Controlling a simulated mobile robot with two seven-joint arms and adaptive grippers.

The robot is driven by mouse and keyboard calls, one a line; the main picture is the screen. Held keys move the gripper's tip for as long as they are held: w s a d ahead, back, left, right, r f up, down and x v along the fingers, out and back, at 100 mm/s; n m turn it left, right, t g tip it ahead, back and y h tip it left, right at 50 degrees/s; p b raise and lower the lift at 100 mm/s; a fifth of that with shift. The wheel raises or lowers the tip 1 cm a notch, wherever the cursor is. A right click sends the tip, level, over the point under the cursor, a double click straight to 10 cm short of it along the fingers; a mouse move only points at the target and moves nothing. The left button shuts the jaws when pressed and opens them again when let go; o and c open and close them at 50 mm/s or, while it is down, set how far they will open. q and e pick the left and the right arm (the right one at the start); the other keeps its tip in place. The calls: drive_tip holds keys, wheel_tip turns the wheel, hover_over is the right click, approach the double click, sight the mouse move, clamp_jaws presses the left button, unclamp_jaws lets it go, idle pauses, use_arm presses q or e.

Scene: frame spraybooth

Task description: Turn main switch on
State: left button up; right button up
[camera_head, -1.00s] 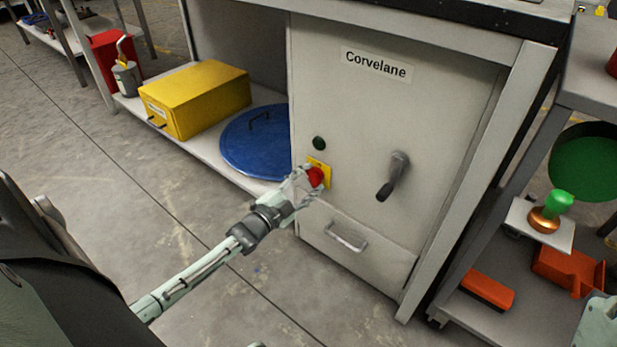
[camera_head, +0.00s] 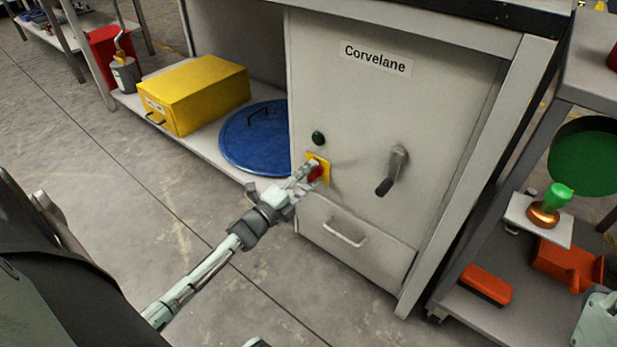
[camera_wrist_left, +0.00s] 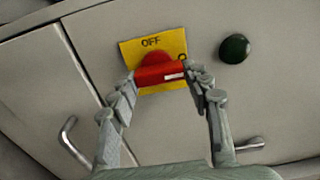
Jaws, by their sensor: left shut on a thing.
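The main switch is a red rotary knob (camera_head: 317,174) on a yellow plate (camera_head: 325,163), low on the left of the grey cabinet front. In the left wrist view the red knob (camera_wrist_left: 155,72) has a grip bar with a white mark at its right end. The yellow plate (camera_wrist_left: 128,50) reads "OFF" above the knob; its other lettering is mostly hidden. My left gripper (camera_head: 313,171) is at the knob. In the left wrist view its fingers (camera_wrist_left: 162,84) are shut on the ends of the bar, one on each side.
A dark green lamp or button (camera_head: 318,138) sits above the switch. A grey lever handle (camera_head: 393,172) is to its right, and a drawer (camera_head: 358,240) is below. A yellow box (camera_head: 195,95) and blue lid (camera_head: 262,135) lie on the left shelf. Floor in front is clear.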

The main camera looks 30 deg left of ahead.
idle(0.4)
use_arm(q)
drive_tip(key=o, duration=1.2)
drive_tip(key=shift+c, duration=0.2)
drive_tip(key=s, duration=1.2)
drive_tip(key=shift+a, duration=0.45)
